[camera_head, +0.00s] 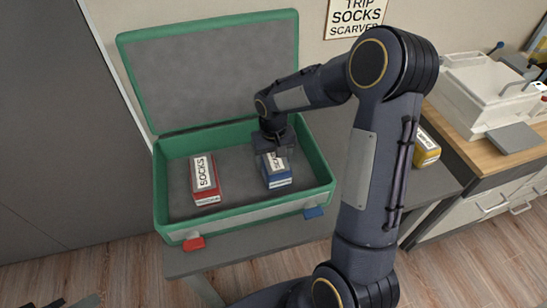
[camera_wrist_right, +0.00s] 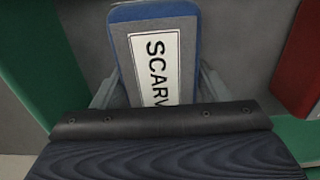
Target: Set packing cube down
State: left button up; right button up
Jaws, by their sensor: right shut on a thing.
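The blue packing cube (camera_head: 277,176) has a white label and is inside the green open suitcase (camera_head: 243,208), right of its middle. In the right wrist view the cube (camera_wrist_right: 191,25) shows a label starting "SCARV". My right gripper (camera_head: 273,154) reaches down into the suitcase and is shut on the blue cube, with a finger at each side. I cannot tell whether the cube's underside touches the suitcase floor. A red packing cube (camera_head: 205,180) labelled "SOCKS" lies in the left part of the suitcase, apart from the blue one. My left gripper is not in view.
The suitcase lid (camera_head: 215,75) stands open at the back. A yellow packing cube (camera_head: 426,147) sits right of the suitcase on the grey bench (camera_head: 440,188), partly behind my arm. A sign (camera_head: 355,17) reads "TRIP SOCKS SCARVES". A wooden-topped cabinet (camera_head: 480,158) stands at the right.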

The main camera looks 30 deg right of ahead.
aim_at(274, 156)
jog(key=o, duration=1.1)
jog(key=shift+r, duration=0.25)
notch_tip(274, 156, up, 12)
jog(key=p, duration=0.2)
jog(key=s+a+r+t+y, duration=0.1)
jog(key=s+a+t, duration=0.1)
jog(key=s, duration=0.5)
jog(key=s+a+r+t+y, duration=0.1)
jog(key=s+a, duration=0.2)
jog(key=s, duration=0.4)
jog(key=s+a+r+n+t+y, duration=0.1)
jog(key=s+a+t, duration=0.1)
jog(key=s, duration=0.6)
jog(key=shift+a+r+t+y, duration=0.2)
jog(key=shift+r+t+y, duration=0.1)
jog(key=shift+y, duration=0.1)
